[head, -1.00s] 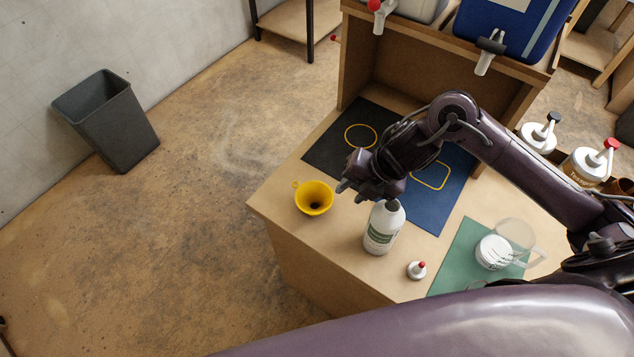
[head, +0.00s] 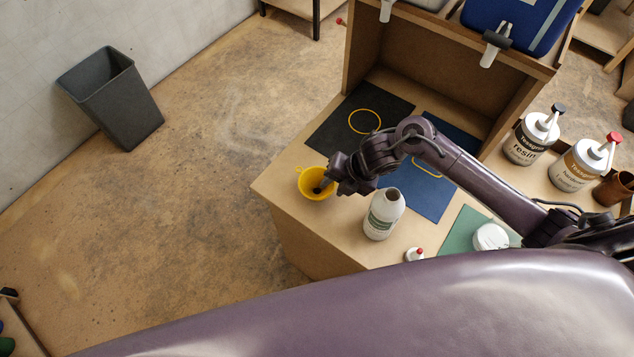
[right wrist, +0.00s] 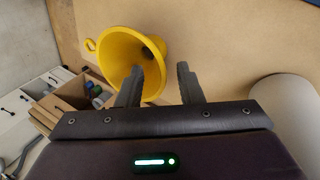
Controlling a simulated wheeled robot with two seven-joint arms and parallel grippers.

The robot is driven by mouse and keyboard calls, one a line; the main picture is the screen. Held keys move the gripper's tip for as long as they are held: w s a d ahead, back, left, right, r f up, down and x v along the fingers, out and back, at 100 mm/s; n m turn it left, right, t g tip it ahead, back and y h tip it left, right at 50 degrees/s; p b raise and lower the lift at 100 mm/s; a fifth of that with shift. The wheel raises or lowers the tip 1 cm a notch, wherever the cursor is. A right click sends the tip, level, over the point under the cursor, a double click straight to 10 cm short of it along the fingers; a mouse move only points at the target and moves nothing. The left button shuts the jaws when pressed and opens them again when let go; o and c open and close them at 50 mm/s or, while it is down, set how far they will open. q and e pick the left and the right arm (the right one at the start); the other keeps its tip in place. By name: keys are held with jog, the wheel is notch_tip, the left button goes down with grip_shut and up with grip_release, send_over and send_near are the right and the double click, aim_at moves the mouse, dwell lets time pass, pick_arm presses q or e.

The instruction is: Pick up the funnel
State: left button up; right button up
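The yellow funnel (head: 310,178) stands near the left corner of the wooden bench, its wide mouth up and its small loop handle to the left. My right gripper (head: 328,186) is at the funnel's right side, fingertips at the rim. In the right wrist view the gripper (right wrist: 160,84) is open. Its left finger overlaps the mouth of the funnel (right wrist: 120,48), and its right finger is outside, right of the rim. I cannot tell whether either finger touches the funnel. My left gripper is out of view.
A white bottle (head: 383,215) stands close below my right forearm. A small red-tipped cap (head: 415,254) and a white tub (head: 490,238) are nearer the front. Resin and hardener cans (head: 530,137) stand at the right. Black (head: 352,148) and blue mats (head: 428,198) lie behind.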

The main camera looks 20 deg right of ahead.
jog(key=shift+x, duration=0.9)
jog(key=shift+c, duration=0.2)
grip_shut()
